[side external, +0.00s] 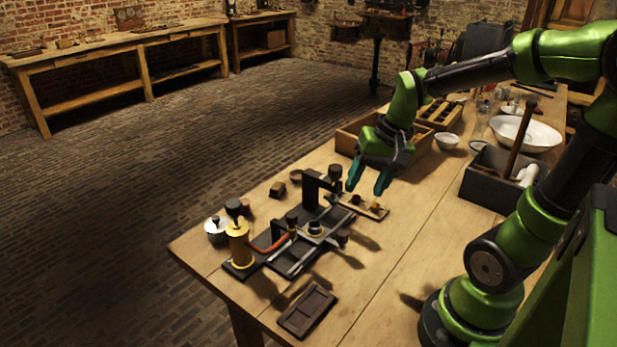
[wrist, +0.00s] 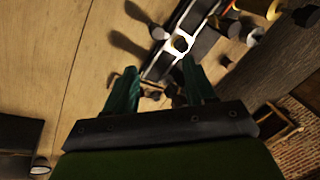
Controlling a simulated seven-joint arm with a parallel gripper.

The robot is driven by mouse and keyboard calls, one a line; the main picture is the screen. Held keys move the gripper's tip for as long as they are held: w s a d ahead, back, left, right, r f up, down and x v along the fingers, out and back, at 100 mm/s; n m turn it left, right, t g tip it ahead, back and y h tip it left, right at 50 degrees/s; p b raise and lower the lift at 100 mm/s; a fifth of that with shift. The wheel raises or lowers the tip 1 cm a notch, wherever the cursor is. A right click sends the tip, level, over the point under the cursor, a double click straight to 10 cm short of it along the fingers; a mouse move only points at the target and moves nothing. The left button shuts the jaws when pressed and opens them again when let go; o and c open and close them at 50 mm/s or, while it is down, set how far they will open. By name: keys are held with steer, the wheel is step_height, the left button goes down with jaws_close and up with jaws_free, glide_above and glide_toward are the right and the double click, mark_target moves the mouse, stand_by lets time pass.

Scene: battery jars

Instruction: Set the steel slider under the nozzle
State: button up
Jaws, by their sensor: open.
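A dark apparatus with bright steel rails (side external: 303,258) stands near the table's front corner in the side view; the rails also show at the top of the wrist view (wrist: 160,66). A round piece with a bright rim (side external: 315,228) sits on the rails, and it shows in the wrist view (wrist: 181,44). I cannot tell for certain which part is the steel slider, nor pick out the nozzle. A brass cylinder (side external: 239,243) with a copper-coloured tube stands at the apparatus's left end. My gripper (side external: 368,184) is open and empty, above the table near the apparatus's back right end.
A small wooden board (side external: 366,207) with small parts lies below my gripper. A dark shallow tray (side external: 307,311) lies at the front. A dark box (side external: 485,184) with a wooden handle and a white bowl (side external: 526,133) stand right. The table between is mostly clear.

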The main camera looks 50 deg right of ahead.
mark_target(343, 233)
steer(key=s+d+f+m+g+y, duration=0.1)
steer(key=d+f+m+y, duration=1)
steer(key=d, duration=0.3)
steer(key=shift+y, duration=0.5)
steer(key=r+x, duration=0.1)
steer(key=x, duration=0.4)
steer(key=w+r+x, duration=0.1)
steer(key=x, duration=0.5)
steer(key=w+a+r+x, duration=0.1)
steer(key=x, duration=0.4)
steer(key=shift+w+a, duration=0.1)
steer(key=shift+a, duration=0.15)
jaws_close()
